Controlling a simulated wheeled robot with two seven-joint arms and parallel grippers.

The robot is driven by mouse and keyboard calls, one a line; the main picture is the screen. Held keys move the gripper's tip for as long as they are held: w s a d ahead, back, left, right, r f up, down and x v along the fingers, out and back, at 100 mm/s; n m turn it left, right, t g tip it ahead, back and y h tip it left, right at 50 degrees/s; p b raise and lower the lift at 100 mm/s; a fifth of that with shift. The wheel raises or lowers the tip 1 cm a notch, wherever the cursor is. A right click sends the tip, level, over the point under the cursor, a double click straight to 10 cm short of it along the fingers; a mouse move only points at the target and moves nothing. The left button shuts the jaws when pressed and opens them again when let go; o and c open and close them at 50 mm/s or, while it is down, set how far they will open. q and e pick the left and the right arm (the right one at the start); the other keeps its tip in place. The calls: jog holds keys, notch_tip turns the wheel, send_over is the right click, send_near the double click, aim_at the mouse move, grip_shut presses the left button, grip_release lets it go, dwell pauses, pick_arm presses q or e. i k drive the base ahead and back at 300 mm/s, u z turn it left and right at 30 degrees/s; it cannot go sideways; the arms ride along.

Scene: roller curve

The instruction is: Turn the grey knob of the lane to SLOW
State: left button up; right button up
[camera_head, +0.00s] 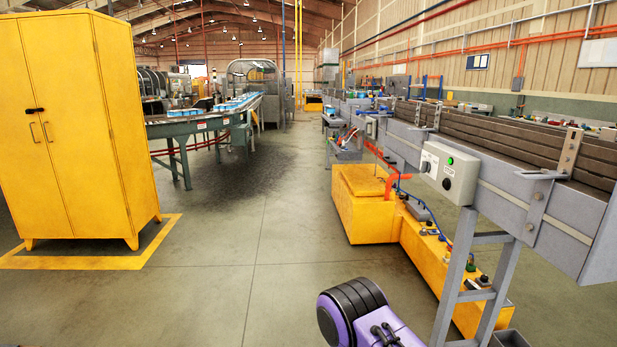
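A light grey control box (450,174) is mounted on the side of the grey conveyor lane (490,160) at the right. Its right-hand face carries a green button (450,160) and a small dark round part lower down. A small knob-like part (425,166) shows at the box's left side, on a pale plate. Its pointer and any SLOW marking are too small to read. Neither of my grippers shows in the view, and nothing is touching the box.
A yellow machine base (368,205) with hoses stands below the lane. A grey support leg (455,280) stands in front of it. A purple and black rounded part fills the bottom centre. A yellow cabinet (75,120) stands at left. The floor between is clear.

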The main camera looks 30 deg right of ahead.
aim_at(425, 167)
jog(key=z, duration=0.2)
jog(key=i, duration=1.75)
jog(key=z, duration=1.4)
jog(key=i, duration=0.95)
jog(key=z, duration=1.05)
